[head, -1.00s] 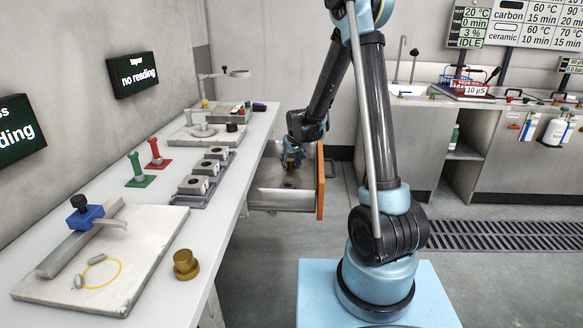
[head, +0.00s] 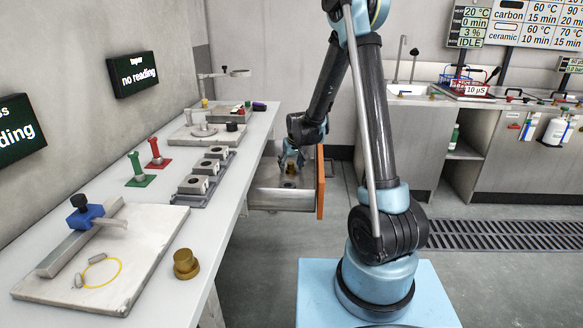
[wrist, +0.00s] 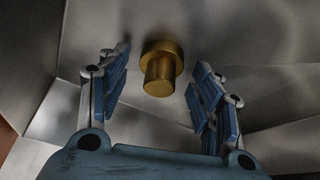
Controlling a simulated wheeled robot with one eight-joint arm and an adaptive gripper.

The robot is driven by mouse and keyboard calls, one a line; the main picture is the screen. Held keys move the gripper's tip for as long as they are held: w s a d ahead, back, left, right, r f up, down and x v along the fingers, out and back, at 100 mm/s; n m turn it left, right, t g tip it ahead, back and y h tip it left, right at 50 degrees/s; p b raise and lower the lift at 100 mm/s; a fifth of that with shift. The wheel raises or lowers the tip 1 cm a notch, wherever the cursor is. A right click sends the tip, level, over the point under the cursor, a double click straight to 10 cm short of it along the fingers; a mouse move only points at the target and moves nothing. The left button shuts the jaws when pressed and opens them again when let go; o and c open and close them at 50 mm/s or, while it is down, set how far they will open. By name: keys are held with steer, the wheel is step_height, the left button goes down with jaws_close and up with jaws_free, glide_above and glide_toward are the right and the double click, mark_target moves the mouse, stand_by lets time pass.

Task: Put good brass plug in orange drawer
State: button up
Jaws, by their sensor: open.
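A brass plug (head: 291,167), a stepped cylinder with a wide flange, is inside the open drawer (head: 320,182) with the orange front. The wrist view shows this plug (wrist: 161,66) between the spread fingers and apart from both of them. I cannot tell whether it rests fully on the drawer floor. My gripper (head: 292,157) is open, reaches down into the drawer and holds nothing; it also shows in the wrist view (wrist: 158,78). A second brass plug (head: 186,264) stands on the near part of the bench.
The drawer juts out from the long bench (head: 165,225). On the bench are a stone plate (head: 140,270) with a blue clamp (head: 86,212), a rack of metal blocks (head: 206,172), and green (head: 138,172) and red (head: 156,154) stands. Floor right of my base is clear.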

steer(key=v, duration=1.1)
steer(key=s+d+r, duration=0.5)
steer(key=s+d, duration=0.4)
steer(key=s+d+f+m, duration=0.1)
steer(key=s+d, duration=0.3)
steer(key=s, duration=0.5)
steer(key=s+d+f+m+g+h, duration=0.1)
steer(key=s+d+f, duration=0.1)
steer(key=s+d, duration=0.3)
steer(key=s+d+f+m+g, duration=0.1)
steer(key=s+d, duration=0.3)
steer(key=s, duration=0.9)
steer(key=shift+s+d+f+m+h, duration=0.3)
steer(key=shift+s+d+f+m, duration=0.1)
steer(key=shift+f, duration=0.1)
